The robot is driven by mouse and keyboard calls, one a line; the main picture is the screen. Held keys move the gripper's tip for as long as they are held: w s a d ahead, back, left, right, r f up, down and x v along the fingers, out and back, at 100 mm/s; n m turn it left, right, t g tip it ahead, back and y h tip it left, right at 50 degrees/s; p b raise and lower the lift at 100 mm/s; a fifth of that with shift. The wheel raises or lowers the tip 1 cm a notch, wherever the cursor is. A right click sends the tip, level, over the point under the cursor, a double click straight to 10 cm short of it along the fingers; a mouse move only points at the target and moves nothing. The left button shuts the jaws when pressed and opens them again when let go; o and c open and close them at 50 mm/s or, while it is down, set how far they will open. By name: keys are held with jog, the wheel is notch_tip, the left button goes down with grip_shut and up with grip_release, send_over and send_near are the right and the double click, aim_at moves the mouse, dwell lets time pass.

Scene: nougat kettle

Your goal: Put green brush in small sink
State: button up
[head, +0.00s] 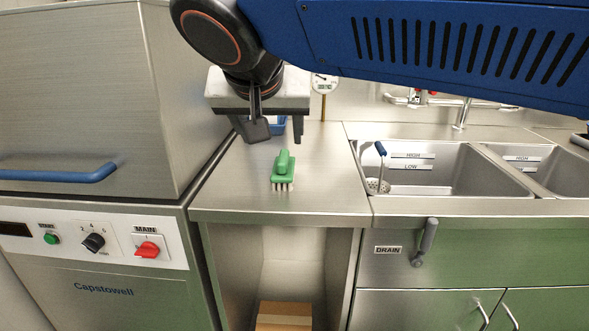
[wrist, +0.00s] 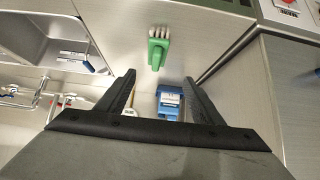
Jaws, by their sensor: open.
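The green brush (head: 283,168) lies on the steel counter, its pale bristles toward the front edge. In the wrist view the brush (wrist: 158,52) is just beyond and between the fingertips. My gripper (head: 276,138) is open and empty, above and behind the brush; its fingers also show in the wrist view (wrist: 159,78). Two sink basins are right of the brush: a left basin (head: 440,180) and a right basin (head: 545,170) cut by the frame edge. I cannot tell which is the small sink.
A blue container (head: 277,126) stands behind the brush, partly hidden by my gripper. A ladle with a blue handle (head: 380,150) hangs in the left basin. A gauge (head: 324,84) stands at the back. A steel machine (head: 80,100) borders the counter on the left.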

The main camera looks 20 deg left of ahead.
aim_at(279, 159)
jog(key=x, duration=1.1)
jog(key=shift+w+f, duration=0.25)
jog(key=shift+f, duration=0.05)
jog(key=shift+d+x, duration=0.2)
jog(key=shift+x, duration=1.1)
jog(key=shift+d+x, duration=0.25)
jog(key=shift+x, duration=1.05)
jog(key=c, duration=1.3)
notch_tip(279, 159, up, 10)
jog(key=shift+f, duration=0.1)
